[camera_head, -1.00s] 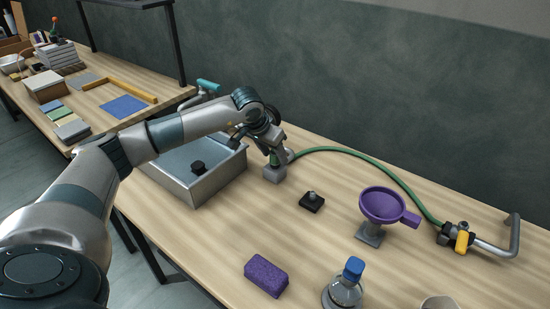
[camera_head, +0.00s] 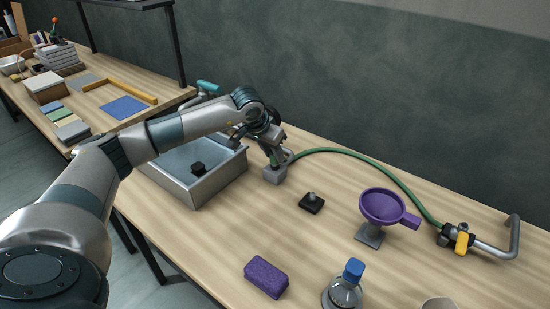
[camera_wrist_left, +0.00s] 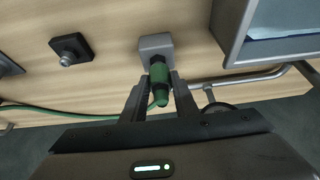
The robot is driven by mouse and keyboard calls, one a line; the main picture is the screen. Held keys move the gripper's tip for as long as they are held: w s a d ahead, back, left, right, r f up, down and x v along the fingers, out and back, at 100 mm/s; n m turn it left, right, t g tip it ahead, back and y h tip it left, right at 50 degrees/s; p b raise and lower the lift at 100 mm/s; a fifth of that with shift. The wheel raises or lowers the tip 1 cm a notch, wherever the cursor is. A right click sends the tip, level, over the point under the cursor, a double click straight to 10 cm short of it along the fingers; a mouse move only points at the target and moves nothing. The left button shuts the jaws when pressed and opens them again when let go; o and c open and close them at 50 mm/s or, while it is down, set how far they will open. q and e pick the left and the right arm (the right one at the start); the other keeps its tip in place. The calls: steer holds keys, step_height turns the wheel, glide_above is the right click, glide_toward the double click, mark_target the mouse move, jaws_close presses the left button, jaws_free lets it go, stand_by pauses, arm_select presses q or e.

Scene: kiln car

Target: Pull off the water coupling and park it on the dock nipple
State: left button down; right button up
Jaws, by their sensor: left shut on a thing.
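The green water coupling (camera_wrist_left: 160,73) sits between the fingers of my left gripper (camera_wrist_left: 153,97), which is shut on it. It also shows as a small green piece in the head view (camera_head: 273,160), partly hidden by my gripper (camera_head: 279,152). The coupling's end meets a grey block (camera_head: 275,174); I cannot tell whether it is still seated there. The dock nipple, a short metal stub on a black square base (camera_head: 312,202), stands empty to the right of the block. It also shows in the left wrist view (camera_wrist_left: 68,50). My right gripper is out of view.
A green hose (camera_head: 385,175) arcs along the back to a valve with a yellow handle (camera_head: 462,242). A steel sink (camera_head: 217,182) lies left of the block. A purple funnel (camera_head: 383,205), sponge (camera_head: 266,277) and blue-capped bottle (camera_head: 346,287) stand right and front.

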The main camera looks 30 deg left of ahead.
arm_select(q)
steer(key=shift+r, duration=0.3)
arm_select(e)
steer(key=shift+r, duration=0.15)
